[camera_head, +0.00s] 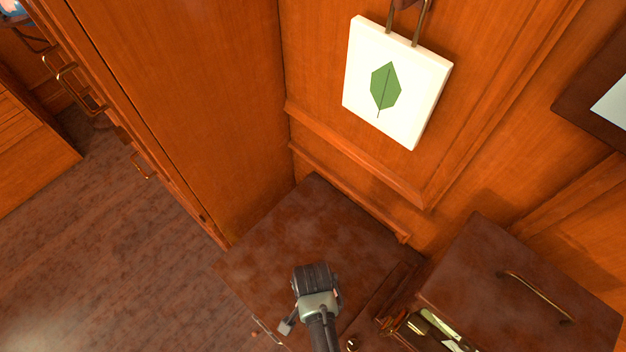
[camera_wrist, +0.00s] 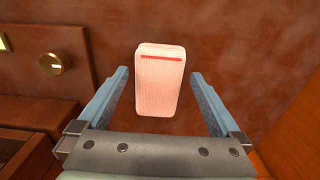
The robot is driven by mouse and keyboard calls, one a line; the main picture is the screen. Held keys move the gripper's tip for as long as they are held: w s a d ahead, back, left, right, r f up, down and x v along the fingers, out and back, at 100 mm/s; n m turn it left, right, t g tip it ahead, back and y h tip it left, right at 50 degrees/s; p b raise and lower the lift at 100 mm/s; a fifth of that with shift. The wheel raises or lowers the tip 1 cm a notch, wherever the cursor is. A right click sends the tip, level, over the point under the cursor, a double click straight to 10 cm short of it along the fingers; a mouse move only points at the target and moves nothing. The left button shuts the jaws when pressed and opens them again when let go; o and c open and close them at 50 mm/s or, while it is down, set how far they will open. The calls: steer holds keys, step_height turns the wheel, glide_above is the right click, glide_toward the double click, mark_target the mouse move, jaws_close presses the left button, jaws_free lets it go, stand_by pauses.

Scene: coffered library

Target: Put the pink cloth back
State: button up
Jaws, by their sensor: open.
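The pink cloth (camera_wrist: 160,85) is a pale pink folded rectangle with a red stripe near its top edge in the wrist view. It rests against a mottled brown surface. My gripper (camera_wrist: 159,76) is open, with one blue-grey finger on each side of the cloth and a gap on both sides. In the head view my gripper (camera_head: 316,278) is over the dark brown cabinet top (camera_head: 315,215), and I cannot make out the cloth clearly there.
A brown box (camera_head: 520,270) with a brass handle stands at the right, beside an open compartment with metal items (camera_head: 440,325). A round brass knob (camera_wrist: 55,63) is left of the cloth. A white leaf picture (camera_head: 395,85) hangs above. A tall wooden cabinet (camera_head: 180,100) stands left.

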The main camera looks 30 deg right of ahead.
step_height(320, 180, up, 11)
steer(key=w+d+r+n+t+h, duration=0.15)
steer(key=w+r+n+t, duration=0.45)
steer(key=w+r, duration=1.05)
steer(key=w+a+r+t, duration=0.1)
steer(key=w+r+t, duration=0.3)
steer(key=r, duration=0.4)
steer(key=w+a+r+t, duration=0.1)
steer(key=w+r+t, duration=0.25)
steer(key=r, duration=0.45)
steer(key=s+a+r+n+t, duration=0.15)
steer(key=r+t, duration=0.25)
steer(key=r, duration=0.8)
steer(key=s+a+r+n+t, duration=0.1)
steer(key=a+r+n+t, duration=0.25)
steer(key=r, duration=0.85)
steer(key=s+a+r+n+t, duration=0.1)
steer(key=s+r+t, duration=0.2)
steer(key=s+r, duration=0.2)
steer(key=s+a+r+n+t+y, duration=0.1)
steer(key=s+r, duration=0.4)
steer(key=r, duration=0.5)
steer(key=shift+a+r+n+t, duration=0.3)
steer(key=shift+n+t, duration=0.2)
steer(key=shift+t, duration=0.7)
steer(key=shift+y, duration=0.25)
step_height(320, 180, down, 4)
steer(key=b, duration=0.3)
steer(key=shift+r, duration=0.2)
